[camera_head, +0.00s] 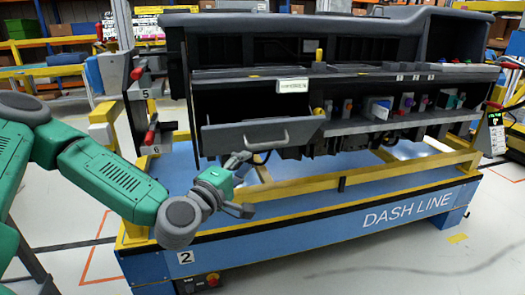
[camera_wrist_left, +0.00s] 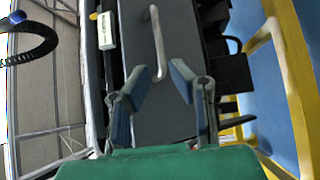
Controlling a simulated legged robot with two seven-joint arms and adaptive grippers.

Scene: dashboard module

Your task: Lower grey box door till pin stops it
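The grey box door (camera_head: 232,140) is a flat panel with a bar handle on the lower left of the dashboard module. Its upper edge stands out from the dark opening above it, so it looks partly lowered. In the left wrist view the door (camera_wrist_left: 155,115) and its handle (camera_wrist_left: 158,45) lie ahead of my fingers. My left gripper (camera_head: 246,184) is open and empty, just below and in front of the door; its fingers (camera_wrist_left: 159,75) spread on either side of the handle's line, with the handle beyond the tips. I cannot make out the pin. My right gripper is not in view.
The dashboard (camera_head: 330,22) rests on a blue and yellow stand (camera_head: 330,213). A yellow rail (camera_head: 350,178) runs below the door, near my left gripper. Red-handled clamps (camera_head: 150,132) stand at left. Small coloured parts (camera_head: 380,108) sit on the shelf to the right.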

